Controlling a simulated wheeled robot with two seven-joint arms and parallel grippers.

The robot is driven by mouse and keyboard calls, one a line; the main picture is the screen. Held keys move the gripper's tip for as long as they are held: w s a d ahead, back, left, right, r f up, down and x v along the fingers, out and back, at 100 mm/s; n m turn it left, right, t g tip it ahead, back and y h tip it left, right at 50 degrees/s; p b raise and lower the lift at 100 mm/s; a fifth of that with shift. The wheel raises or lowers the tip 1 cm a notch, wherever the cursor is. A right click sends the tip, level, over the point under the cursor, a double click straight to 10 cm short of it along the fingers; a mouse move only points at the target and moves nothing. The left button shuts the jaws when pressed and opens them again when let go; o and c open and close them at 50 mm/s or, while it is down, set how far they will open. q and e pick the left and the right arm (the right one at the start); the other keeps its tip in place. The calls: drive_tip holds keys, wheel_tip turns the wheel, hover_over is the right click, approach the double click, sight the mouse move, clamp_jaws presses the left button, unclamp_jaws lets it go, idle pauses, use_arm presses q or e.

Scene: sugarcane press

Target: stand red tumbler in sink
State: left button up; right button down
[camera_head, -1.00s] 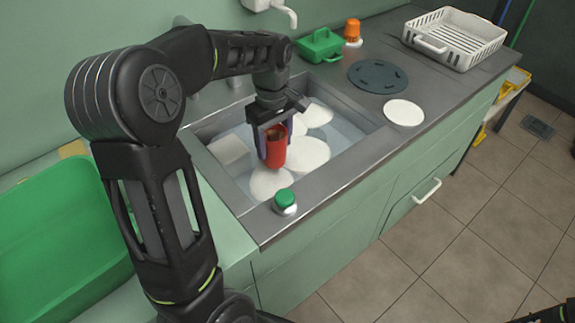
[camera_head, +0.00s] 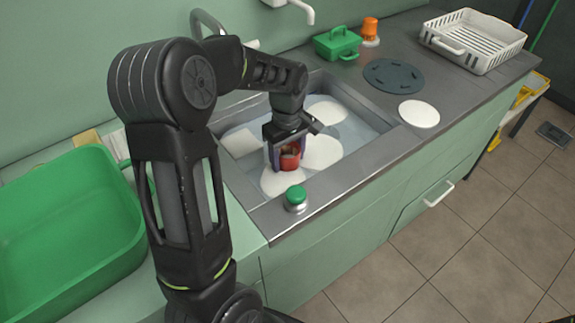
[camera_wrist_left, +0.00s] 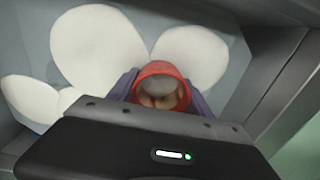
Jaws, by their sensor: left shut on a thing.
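The red tumbler (camera_head: 290,158) is upright inside the sink (camera_head: 372,141), mouth up. My left gripper (camera_head: 287,155) is shut on it, with a finger on each side. The left wrist view looks down into the tumbler (camera_wrist_left: 161,86), whose red rim lies between the two purple-grey fingers. Whether its base touches the sink floor is hidden. White plates (camera_head: 322,151) lie around it in the sink. My right gripper is not clearly in view.
A green-capped jar (camera_head: 296,197) stands on the sink's front rim. A green caddy (camera_head: 337,43), an orange-topped bottle (camera_head: 370,31), a dark round mat (camera_head: 393,76), a white plate (camera_head: 419,114) and a white rack (camera_head: 473,42) stand right. A green tub (camera_head: 60,225) is left.

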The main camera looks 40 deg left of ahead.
sight(287, 167)
use_arm(q)
drive_tip(key=shift+f, duration=1.6)
drive_tip(key=shift+f, duration=0.15)
drive_tip(key=o, duration=1.4)
drive_tip(key=shift+c, duration=0.2)
drive_tip(key=shift+r, duration=0.35)
wheel_tip(287, 167, up, 12)
drive_tip(key=p, duration=0.1)
drive_tip(key=shift+f, duration=0.15)
